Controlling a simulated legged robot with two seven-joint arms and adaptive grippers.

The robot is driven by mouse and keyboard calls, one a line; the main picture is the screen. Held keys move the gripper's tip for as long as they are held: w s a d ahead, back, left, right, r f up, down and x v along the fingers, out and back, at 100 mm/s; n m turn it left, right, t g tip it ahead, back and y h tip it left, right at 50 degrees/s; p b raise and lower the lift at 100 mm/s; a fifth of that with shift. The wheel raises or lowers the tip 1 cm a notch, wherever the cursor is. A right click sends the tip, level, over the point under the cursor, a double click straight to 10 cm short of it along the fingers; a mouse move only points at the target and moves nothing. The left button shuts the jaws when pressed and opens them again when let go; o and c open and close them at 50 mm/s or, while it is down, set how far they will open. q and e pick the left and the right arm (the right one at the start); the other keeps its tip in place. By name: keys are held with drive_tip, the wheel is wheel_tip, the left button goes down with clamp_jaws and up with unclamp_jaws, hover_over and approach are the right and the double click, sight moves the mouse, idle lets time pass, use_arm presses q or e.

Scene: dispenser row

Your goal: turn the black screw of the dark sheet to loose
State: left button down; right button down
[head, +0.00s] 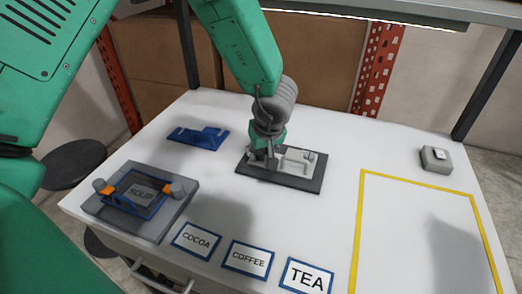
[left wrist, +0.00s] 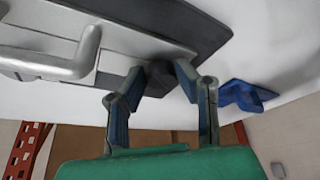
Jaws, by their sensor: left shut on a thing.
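The dark sheet (head: 308,185) lies on the white table, with a light grey metal plate and handle (head: 293,160) on it. My left gripper (head: 262,163) is down at the left end of the sheet, and its arm hides part of that end. In the left wrist view the dark sheet (left wrist: 213,22) is at the top. There the blue-padded fingers of my left gripper (left wrist: 160,80) are closed around the dark knob of the black screw (left wrist: 178,66), one on each side. In the head view the screw is hidden by the gripper. My right gripper is not in view.
A blue bracket (head: 198,137) lies left of the sheet. A grey fixture (head: 168,215) with a SOUP label stands at front left. COCOA (head: 196,240), COFFEE (head: 247,259) and TEA (head: 306,277) cards line the front. A yellow outline (head: 415,177) and small grey box (head: 436,160) are at right.

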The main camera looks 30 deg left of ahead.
use_arm(q)
drive_tip(key=shift+w+a+r, duration=0.1)
drive_tip(key=shift+w+a, duration=0.1)
drive_tip(key=shift+w+d+r, duration=0.1)
drive_tip(key=shift+d, duration=0.1)
drive_tip(key=shift+a, duration=0.15)
idle(0.8)
drive_tip(key=c, duration=1.3)
unclamp_jaws()
drive_tip(key=shift+o, duration=0.2)
drive_tip(key=shift+a, duration=0.1)
drive_tip(key=v, duration=1.1)
drive_tip(key=shift+d+r, duration=0.2)
drive_tip(key=shift+d, duration=0.05)
